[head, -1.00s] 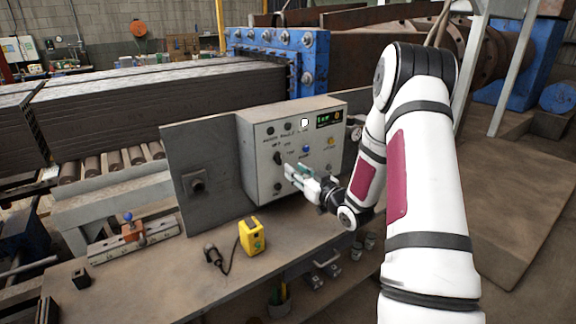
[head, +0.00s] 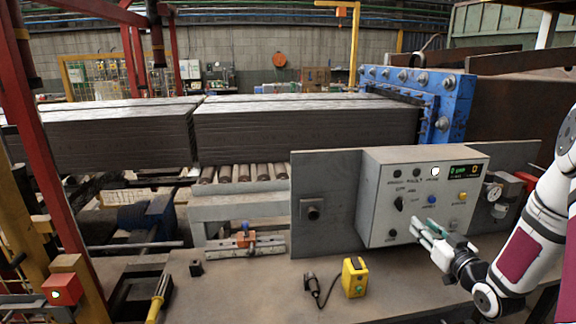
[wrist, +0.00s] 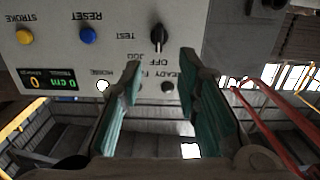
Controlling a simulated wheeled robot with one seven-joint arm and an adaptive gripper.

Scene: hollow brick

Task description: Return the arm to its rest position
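My gripper (head: 428,230) is in front of the grey control box (head: 376,222), just below and to the right of its black selector knob (head: 399,204). In the wrist view, my gripper (wrist: 160,62) has its two teal-padded fingers apart with nothing between them. The panel looks upside down there, and the selector knob (wrist: 157,40) shows beyond the fingertips, apart from them. My white arm with a dark red panel reaches in from the right edge of the head view. Most of the upper arm is out of view.
A pressure gauge (head: 494,192) is close to my arm. Stacked dark slabs (head: 300,135) lie behind.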

